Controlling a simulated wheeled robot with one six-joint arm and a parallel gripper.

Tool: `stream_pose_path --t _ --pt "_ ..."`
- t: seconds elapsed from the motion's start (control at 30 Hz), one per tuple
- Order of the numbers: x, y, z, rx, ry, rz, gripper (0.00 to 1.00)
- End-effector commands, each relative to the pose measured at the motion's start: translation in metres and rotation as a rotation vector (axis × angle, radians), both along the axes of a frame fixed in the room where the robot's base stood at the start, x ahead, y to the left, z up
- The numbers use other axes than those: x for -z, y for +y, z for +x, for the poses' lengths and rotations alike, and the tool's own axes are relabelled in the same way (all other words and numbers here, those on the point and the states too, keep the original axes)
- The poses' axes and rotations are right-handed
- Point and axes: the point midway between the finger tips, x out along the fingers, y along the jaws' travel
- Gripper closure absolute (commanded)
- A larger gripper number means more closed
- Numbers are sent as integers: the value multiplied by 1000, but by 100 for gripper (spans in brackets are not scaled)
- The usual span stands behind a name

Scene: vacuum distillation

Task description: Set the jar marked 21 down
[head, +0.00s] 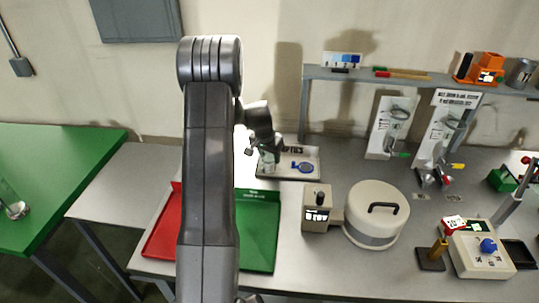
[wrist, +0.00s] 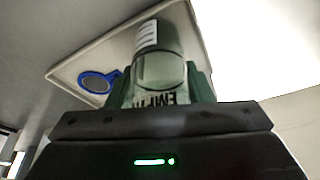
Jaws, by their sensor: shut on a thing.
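A clear greenish glass jar (wrist: 160,68) with a white label is held in my gripper (wrist: 160,95), whose dark green fingers stand on both sides of it. No number can be read on the label. In the head view the jar (head: 268,158) shows small below my gripper (head: 262,148), at the left part of a pale tray (head: 305,175) with partly hidden lettering. I cannot tell whether the jar touches the tray.
A blue ring-shaped thing (head: 302,167) lies on the tray. A red tray (head: 160,235) and a green tray (head: 262,230) are nearer. A small box with a display (head: 317,208) and a round lidded vessel (head: 376,215) stand to the right. A shelf (head: 420,80) runs behind.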

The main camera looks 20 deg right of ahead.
Motion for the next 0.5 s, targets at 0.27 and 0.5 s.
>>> stream_pose_path --t 0.27,0.5 --pt "3 0 0 0 0 0 35" --pt "3 0 0 0 0 0 31"
